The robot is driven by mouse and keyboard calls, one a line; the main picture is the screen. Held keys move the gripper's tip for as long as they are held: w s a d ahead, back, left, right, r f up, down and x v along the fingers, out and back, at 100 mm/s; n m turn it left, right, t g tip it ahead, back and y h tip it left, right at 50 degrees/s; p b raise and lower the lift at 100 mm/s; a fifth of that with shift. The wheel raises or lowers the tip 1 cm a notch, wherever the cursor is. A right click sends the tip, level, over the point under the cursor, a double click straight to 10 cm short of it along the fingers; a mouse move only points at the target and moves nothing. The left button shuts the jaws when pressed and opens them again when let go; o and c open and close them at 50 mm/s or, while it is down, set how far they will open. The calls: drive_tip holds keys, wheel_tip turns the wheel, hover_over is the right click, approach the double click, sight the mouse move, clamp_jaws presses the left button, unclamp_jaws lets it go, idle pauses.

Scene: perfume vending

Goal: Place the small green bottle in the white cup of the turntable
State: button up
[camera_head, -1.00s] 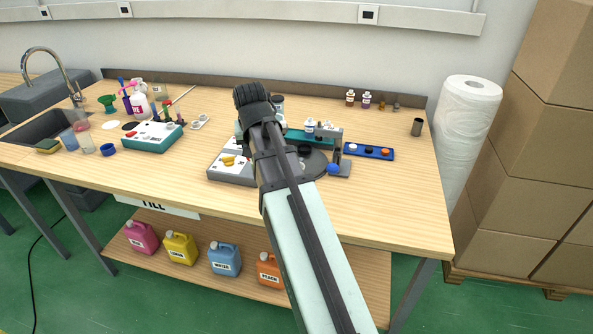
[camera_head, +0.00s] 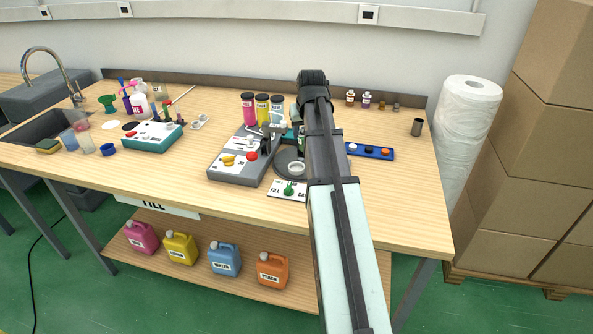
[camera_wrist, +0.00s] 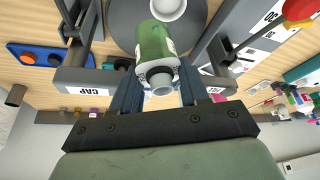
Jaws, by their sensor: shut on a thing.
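The small green bottle (camera_wrist: 152,42) is between the two fingers of my gripper (camera_wrist: 158,80) in the wrist view. My gripper is shut on it, and its grey neck end faces the camera. The dark round turntable (camera_wrist: 125,25) lies beyond the bottle.
The grey dosing machine (camera_head: 232,172) stands left of the turntable, with several coloured bottles (camera_head: 262,105) behind it. A bar marked CAP (camera_wrist: 85,82) is beside my gripper. A blue tray of caps (camera_head: 370,152) is to the right. The front tabletop is clear.

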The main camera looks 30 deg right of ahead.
drive_tip(key=n, duration=0.1)
drive_tip(key=w, duration=0.1)
drive_tip(key=n+y, duration=0.1)
drive_tip(key=shift+w+a+r+n, duration=0.25)
drive_tip(key=shift+w+a+n, duration=0.05)
drive_tip(key=shift+a, duration=0.1)
drive_tip(key=shift+w+a+r+n+y, duration=0.1)
drive_tip(key=shift+w+a+n+y, duration=0.15)
drive_tip(key=shift+n, duration=0.45)
drive_tip(key=shift+c, duration=0.5)
drive_tip(key=shift+a+r+n+y, duration=0.1)
drive_tip(key=shift+a+n+y, duration=0.35)
drive_tip(key=shift+n, duration=0.65)
clamp_jaws()
wheel_tip(320, 180, down, 10)
drive_tip(key=shift+s+f+n+y, duration=0.1)
drive_tip(key=shift+n+y, duration=0.4)
drive_tip(key=shift+n, duration=0.7)
drive_tip(key=o, duration=1.3)
unclamp_jaws()
drive_tip(key=v, duration=1.2)
